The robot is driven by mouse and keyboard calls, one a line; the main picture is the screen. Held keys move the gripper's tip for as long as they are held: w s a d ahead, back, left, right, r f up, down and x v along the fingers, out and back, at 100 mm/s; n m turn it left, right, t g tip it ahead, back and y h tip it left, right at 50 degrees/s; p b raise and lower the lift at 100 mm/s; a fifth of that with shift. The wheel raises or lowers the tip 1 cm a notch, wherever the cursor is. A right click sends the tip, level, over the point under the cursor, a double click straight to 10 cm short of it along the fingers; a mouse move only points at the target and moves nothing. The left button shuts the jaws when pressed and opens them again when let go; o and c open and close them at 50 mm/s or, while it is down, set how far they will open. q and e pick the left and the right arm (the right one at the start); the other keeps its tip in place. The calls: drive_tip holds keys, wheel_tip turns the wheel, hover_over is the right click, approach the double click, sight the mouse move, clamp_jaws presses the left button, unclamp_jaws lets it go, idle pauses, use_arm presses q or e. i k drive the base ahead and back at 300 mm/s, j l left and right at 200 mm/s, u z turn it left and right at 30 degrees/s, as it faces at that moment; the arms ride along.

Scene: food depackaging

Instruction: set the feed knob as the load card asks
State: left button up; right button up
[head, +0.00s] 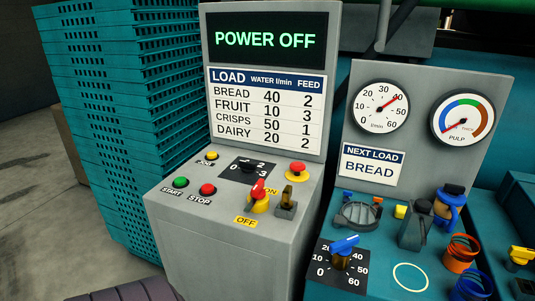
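The feed knob (248,167) is a small black knob on a black dial plate (234,172) on top of the grey control cabinet. Digits 0, 2 and 3 show on the plate; the knob hides part of it, and I cannot tell which digit it points at. The load card (373,165) on the right panel reads NEXT LOAD BREAD. The load table (266,109) lists bread with water 40 and feed 2. The display (266,40) reads POWER OFF. Neither of my grippers is in view.
A blue-handled water knob (345,246) is at right. Teal crates (125,110) stand left.

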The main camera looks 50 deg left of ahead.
sight(247, 166)
drive_tip(key=u, duration=1.8)
